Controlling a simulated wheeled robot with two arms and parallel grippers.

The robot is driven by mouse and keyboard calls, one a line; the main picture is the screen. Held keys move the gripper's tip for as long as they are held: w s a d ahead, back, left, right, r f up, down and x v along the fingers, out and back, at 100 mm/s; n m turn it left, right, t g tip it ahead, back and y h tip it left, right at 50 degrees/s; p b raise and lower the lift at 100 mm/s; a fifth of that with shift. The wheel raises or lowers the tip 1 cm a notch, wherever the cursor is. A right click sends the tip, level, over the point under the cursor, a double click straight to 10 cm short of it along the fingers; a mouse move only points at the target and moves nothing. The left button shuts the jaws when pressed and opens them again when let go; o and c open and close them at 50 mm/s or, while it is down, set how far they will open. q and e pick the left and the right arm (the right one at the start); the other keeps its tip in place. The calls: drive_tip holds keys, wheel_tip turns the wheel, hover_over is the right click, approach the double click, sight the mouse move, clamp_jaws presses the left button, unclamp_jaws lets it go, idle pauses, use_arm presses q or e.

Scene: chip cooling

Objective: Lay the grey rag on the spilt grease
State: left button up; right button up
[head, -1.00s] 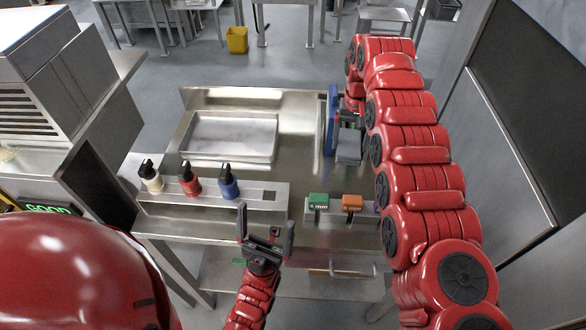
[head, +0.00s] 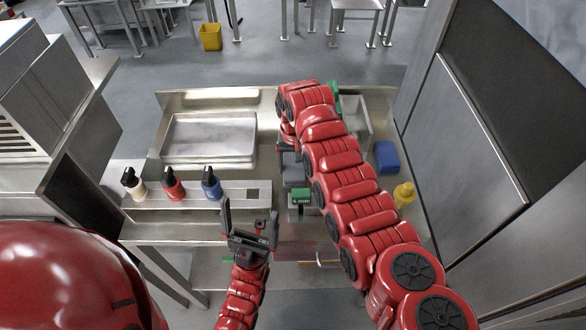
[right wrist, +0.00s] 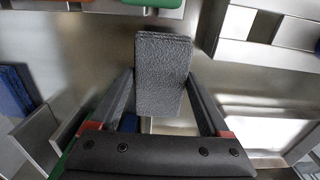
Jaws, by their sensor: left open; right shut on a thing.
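The grey rag (right wrist: 163,60) is a flat, rough-textured rectangle in the right wrist view. My right gripper (right wrist: 160,92) is shut on it, with a finger on each side, and the rag's far end juts out past the fingertips. In the head view the right gripper hangs over the middle of the steel worktop, partly hidden by my own arm. My left gripper (head: 250,231) is open and empty at the front edge of the worktop. I cannot make out the spilt grease in either view.
A shallow steel tray (head: 210,138) lies at the back left. Three bottles, cream (head: 134,184), red (head: 173,184) and blue (head: 211,184), stand in a front rack. A green-topped item (head: 301,195), a blue block (head: 386,155) and a yellow bottle (head: 404,195) are further right.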

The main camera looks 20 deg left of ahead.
sight(295, 167)
drive_tip(key=shift+f, duration=1.85)
drive_tip(key=shift+f, duration=0.2)
drive_tip(key=o, duration=1.2)
drive_tip(key=shift+r, duration=0.15)
